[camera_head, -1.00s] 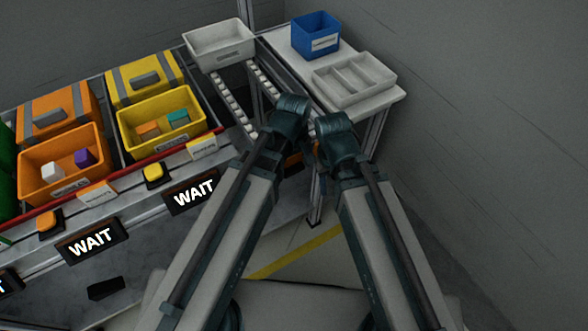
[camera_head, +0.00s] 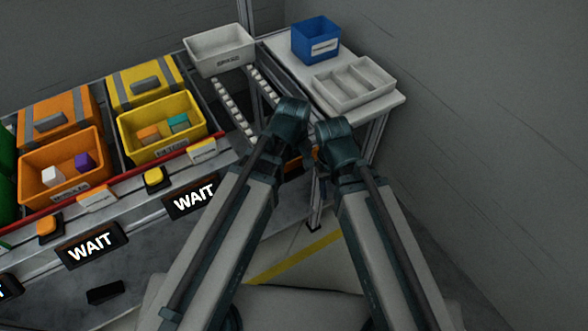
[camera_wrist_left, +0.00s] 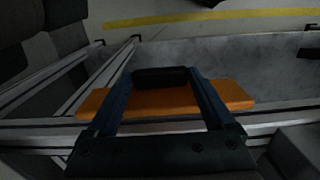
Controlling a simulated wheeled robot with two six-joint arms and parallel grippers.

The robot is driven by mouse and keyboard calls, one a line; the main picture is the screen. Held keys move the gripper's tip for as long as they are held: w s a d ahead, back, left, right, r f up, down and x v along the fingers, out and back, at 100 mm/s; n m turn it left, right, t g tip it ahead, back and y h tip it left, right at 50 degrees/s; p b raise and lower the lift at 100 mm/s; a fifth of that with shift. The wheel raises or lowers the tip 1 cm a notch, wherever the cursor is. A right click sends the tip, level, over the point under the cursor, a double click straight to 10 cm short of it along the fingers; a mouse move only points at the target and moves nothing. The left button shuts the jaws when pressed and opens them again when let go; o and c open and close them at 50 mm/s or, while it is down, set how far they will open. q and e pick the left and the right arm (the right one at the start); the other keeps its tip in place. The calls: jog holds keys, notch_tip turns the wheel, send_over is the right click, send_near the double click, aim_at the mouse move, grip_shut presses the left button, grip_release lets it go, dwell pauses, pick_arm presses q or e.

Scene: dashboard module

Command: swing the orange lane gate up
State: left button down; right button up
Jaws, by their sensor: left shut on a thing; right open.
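The orange lane gate (camera_wrist_left: 160,103) is a flat bar lying crosswise under my left gripper in the left wrist view. A small part of it (camera_head: 298,163) shows in the head view, mostly hidden by my arms. My left gripper (camera_wrist_left: 163,76) is shut on the gate's black handle (camera_wrist_left: 160,78), one finger on each side. My right gripper (camera_head: 316,158) is open close beside the left one; its fingertips are mostly hidden by my wrist.
Roller rails (camera_head: 232,108) run toward a grey bin (camera_head: 218,50). A white table (camera_head: 388,102) with a blue bin (camera_head: 316,42) and a divided tray (camera_head: 354,84) stands behind my right wrist. Orange (camera_head: 64,178) and yellow (camera_head: 162,128) bins line the left.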

pick_arm(q)
jog(key=shift+s+d+r+g+h, duration=0.1)
jog(key=shift+r+g+h, duration=0.05)
jog(key=shift+g+h, duration=0.35)
jog(key=shift+d+r+g+h, duration=0.15)
jog(key=shift+g+h, duration=0.15)
jog(key=shift+g, duration=0.3)
jog(key=shift+s+r+g+h+b, duration=0.15)
jog(key=shift+r+g+h+b, duration=0.1)
jog(key=shift+g+h+b, duration=0.25)
jog(key=shift+s+r+g+h+b, duration=0.1)
jog(key=shift+r+g+h+b, duration=0.1)
jog(key=shift+g+h, duration=0.35)
jog(key=shift+s+r+g, duration=0.1)
jog(key=shift+r+g, duration=0.15)
jog(key=shift+g, duration=0.2)
jog(key=shift+d, duration=0.1)
jog(key=shift+r, duration=0.1)
grip_release()
jog(key=shift+r, duration=0.1)
